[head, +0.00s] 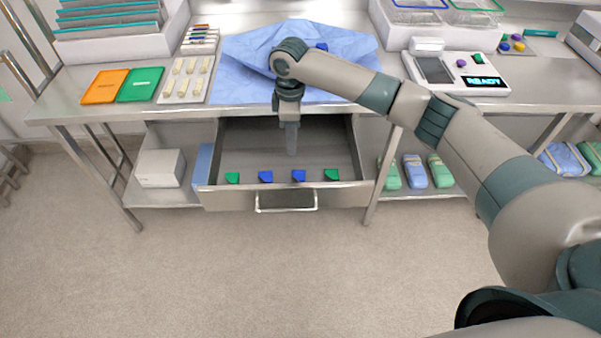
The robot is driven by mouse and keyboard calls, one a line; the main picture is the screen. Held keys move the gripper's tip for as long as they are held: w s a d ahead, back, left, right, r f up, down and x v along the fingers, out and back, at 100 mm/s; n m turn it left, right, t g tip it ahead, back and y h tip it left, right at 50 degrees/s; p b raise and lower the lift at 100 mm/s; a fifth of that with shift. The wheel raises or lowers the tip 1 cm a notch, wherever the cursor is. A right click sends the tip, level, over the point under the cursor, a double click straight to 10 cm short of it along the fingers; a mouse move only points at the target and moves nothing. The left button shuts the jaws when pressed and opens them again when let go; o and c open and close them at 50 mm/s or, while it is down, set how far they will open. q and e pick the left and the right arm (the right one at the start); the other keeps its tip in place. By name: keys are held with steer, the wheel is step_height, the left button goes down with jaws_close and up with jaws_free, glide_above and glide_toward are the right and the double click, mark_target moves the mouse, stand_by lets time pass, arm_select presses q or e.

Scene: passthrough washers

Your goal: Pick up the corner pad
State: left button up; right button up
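Small corner pads lie in a row along the front of the open drawer (225,150): a green pad (232,178) at the left, a blue pad (265,177), another blue pad (298,176), and a green pad (331,175) at the right. My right gripper (291,152) points down into the drawer, above and behind the two blue pads, apart from them. Its fingers are seen narrow and edge-on, so their opening does not show. My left gripper is not in view.
The drawer's front wall and handle (287,208) face me. A blue cloth (240,50) covers the table above, with a small blue item (322,46) on it. A scale-like device (455,73) reads READY at the right. Orange and green cards (140,84) lie left.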

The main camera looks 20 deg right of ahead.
steer(key=p, duration=0.2)
glide_above(295, 171)
steer(key=f, duration=0.7)
steer(key=shift+a+f, duration=0.3)
steer(key=shift+f, duration=0.05)
steer(key=shift+s+d+f+p, duration=0.1)
steer(key=shift+f+p, duration=0.25)
steer(key=shift+f, duration=0.2)
step_height(295, 171, down, 3)
steer(key=shift+d+f+p, duration=0.1)
steer(key=shift+d+p, duration=0.05)
steer(key=shift+p, duration=0.4)
steer(key=shift+f, duration=0.45)
jaws_close()
